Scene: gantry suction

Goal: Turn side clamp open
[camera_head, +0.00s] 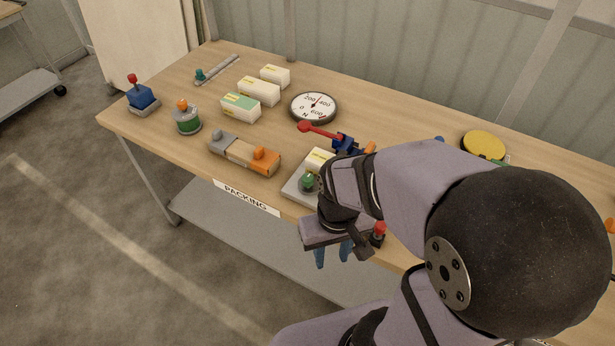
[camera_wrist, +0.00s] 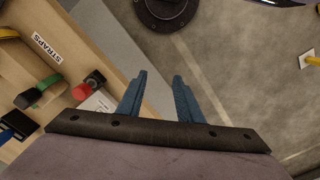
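A blue clamp-like fitting (camera_head: 345,143) with a long red lever (camera_head: 320,130) sits on the bench behind a grey plate (camera_head: 301,189). The lever points left; I take this as the side clamp, but no label shows. The plate carries a white box (camera_head: 319,160) and a green knob (camera_head: 308,181). My gripper (camera_head: 333,256) hangs in front of the bench's front edge, apart from the fitting. In the wrist view its blue fingers (camera_wrist: 160,76) are spread with nothing between them. My arm hides part of the bench to the right of the fitting.
A red knob (camera_head: 379,229) stands close beside my gripper; a red knob (camera_wrist: 84,91) and a green handle (camera_wrist: 42,90) show in the wrist view. A dial (camera_head: 314,107), white boxes (camera_head: 259,91) and an orange-grey block (camera_head: 243,153) occupy the bench's left. Floor lies below my fingers.

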